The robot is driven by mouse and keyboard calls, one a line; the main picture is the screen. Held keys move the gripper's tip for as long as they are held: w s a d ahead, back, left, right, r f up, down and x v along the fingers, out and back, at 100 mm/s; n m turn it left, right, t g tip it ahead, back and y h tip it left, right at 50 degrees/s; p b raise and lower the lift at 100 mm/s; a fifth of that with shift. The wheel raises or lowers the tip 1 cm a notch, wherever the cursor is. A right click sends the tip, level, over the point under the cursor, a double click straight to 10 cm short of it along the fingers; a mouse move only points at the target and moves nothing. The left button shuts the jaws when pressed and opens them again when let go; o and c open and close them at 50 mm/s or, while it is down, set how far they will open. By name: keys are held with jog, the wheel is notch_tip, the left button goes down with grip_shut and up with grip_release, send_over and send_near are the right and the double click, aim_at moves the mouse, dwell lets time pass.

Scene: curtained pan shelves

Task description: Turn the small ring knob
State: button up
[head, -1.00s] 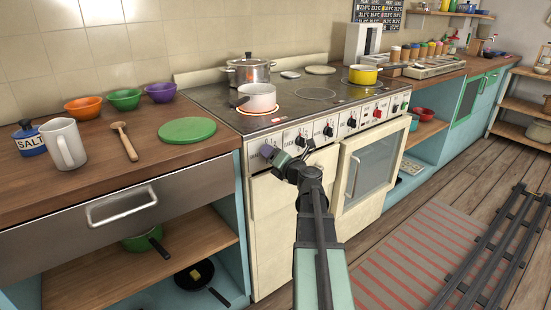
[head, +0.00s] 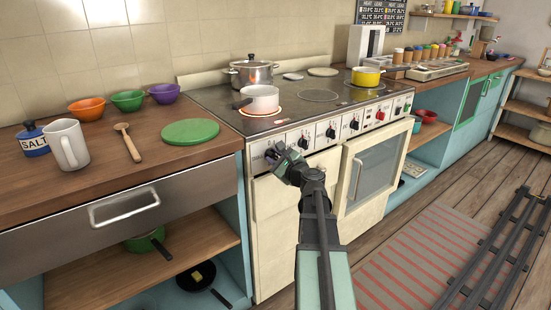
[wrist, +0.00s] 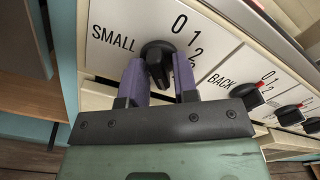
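The small ring knob (wrist: 158,52) is black, on the white panel beside the printed word SMALL and the numbers 0, 1, 2. My gripper (wrist: 159,66) has its two purple fingers on either side of this knob, close to the panel. The fingers look open, with the knob's grip between them; whether they touch it is hard to tell. In the head view my gripper (head: 274,154) is at the left end of the stove's control panel and hides the knob. A white saucepan (head: 260,99) stands on a red-glowing front-left ring.
The BACK knob (wrist: 246,95) is just right of my gripper, with further knobs beyond. The oven door handle (head: 357,178) sticks out below the panel. A steel pot (head: 250,74) and a yellow pot (head: 366,78) stand on the stove. A drawer handle (head: 124,208) is at left.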

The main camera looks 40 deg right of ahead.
jog(key=shift+o, duration=1.4)
jog(key=shift+w, duration=0.1)
jog(key=shift+s, duration=0.2)
jog(key=shift+s+a, duration=0.1)
jog(key=shift+s, duration=0.75)
jog(key=s, duration=0.6)
jog(key=shift+a, duration=0.15)
